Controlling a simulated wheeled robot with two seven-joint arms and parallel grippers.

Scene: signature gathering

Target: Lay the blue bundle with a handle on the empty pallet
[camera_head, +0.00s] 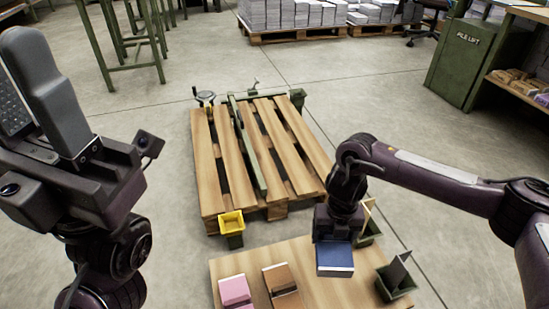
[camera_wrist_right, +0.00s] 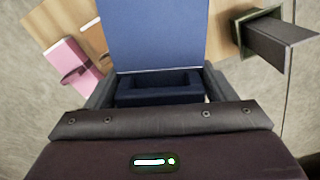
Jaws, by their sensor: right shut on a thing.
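The blue bundle (camera_head: 335,258) hangs from my right gripper (camera_head: 335,236), above the wooden table at the front. In the right wrist view the blue bundle (camera_wrist_right: 155,35) fills the top middle, and its dark blue handle lies between the fingers of the right gripper (camera_wrist_right: 158,90). The right gripper is shut on that handle. The empty wooden pallet (camera_head: 205,160) lies on the floor beyond the table, and no bundles lie on its slats. My left gripper (camera_head: 14,62) is at the far left, fingers pointing up, apart and empty.
Pink (camera_head: 235,290) and brown (camera_head: 281,278) bundles lie on the table (camera_head: 300,255). A dark green bar (camera_head: 248,145) runs along the pallet. Green holders (camera_head: 396,283) stand at the table's right. Floor left of the pallet is clear.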

